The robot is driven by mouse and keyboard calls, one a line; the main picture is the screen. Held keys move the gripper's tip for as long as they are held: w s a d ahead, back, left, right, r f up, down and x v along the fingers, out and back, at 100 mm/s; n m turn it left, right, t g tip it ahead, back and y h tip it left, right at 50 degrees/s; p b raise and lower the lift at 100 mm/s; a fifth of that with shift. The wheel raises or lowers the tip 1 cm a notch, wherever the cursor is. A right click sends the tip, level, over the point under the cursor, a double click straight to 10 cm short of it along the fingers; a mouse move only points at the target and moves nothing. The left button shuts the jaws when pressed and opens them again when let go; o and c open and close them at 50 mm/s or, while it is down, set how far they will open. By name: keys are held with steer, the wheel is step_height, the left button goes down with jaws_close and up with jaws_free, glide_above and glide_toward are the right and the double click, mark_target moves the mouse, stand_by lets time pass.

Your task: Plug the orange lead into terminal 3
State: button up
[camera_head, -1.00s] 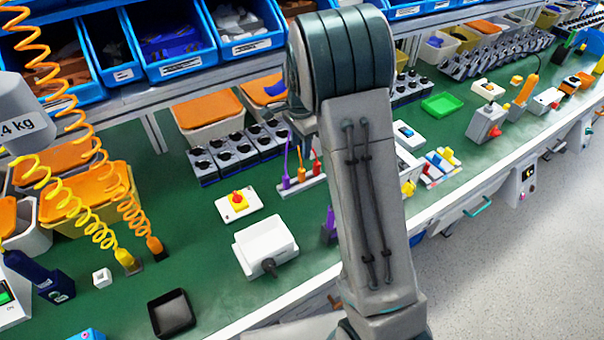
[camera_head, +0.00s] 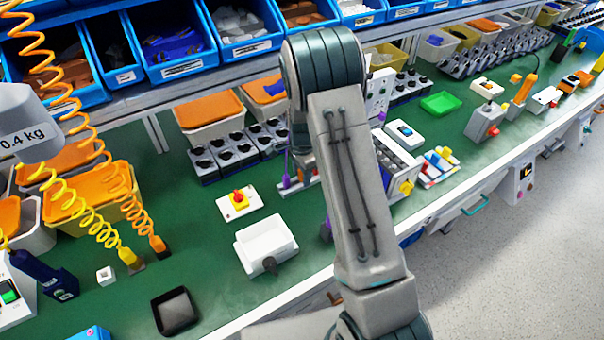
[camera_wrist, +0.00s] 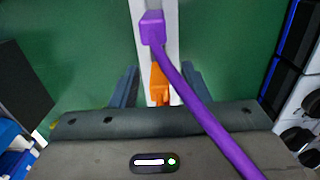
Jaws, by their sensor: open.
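In the wrist view my gripper (camera_wrist: 161,88) is open, with one dark finger on each side of the orange lead's plug (camera_wrist: 159,80). Gaps show between the plug and both fingers. The orange plug stands at a white rack strip (camera_wrist: 172,18); part of it is hidden by my gripper body. A purple lead (camera_wrist: 152,27) stands beside it on the strip, and its cable crosses in front of my right finger. In the head view the purple lead (camera_head: 286,181) shows left of my arm, which hides the orange lead and my fingers. I cannot make out terminal 3.
A white panel (camera_head: 379,95) is partly visible behind my arm. Black rotary switches (camera_head: 236,150) stand behind the rack. Green bench top (camera_head: 215,275) is clear near the front.

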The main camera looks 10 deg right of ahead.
jaws_close()
steer(key=shift+r, duration=0.15)
